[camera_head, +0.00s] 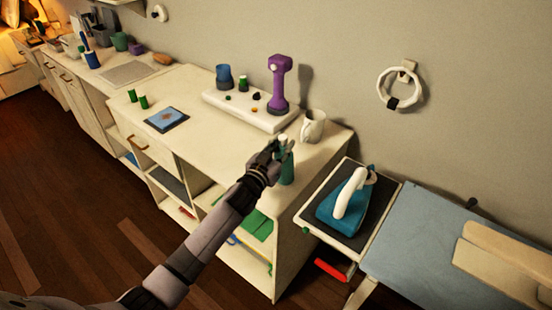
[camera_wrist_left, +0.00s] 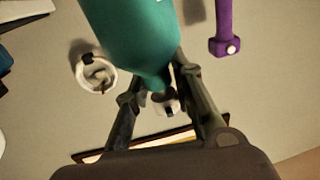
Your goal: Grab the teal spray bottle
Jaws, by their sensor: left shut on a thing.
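The teal spray bottle (camera_head: 288,167) is at the front right end of the cream counter in the head view. In the left wrist view the bottle (camera_wrist_left: 135,35) fills the top middle, its narrow neck between my fingers. My left gripper (camera_head: 277,153) is shut on it; the fingers also show in the left wrist view (camera_wrist_left: 158,95). The gripper hides part of the bottle in the head view. I cannot tell whether its base touches the counter. My right gripper is not in view.
A white mug (camera_head: 312,127) stands just behind the bottle. A purple handheld tool (camera_head: 279,88) stands on a white tray (camera_head: 222,99). The counter's middle is clear.

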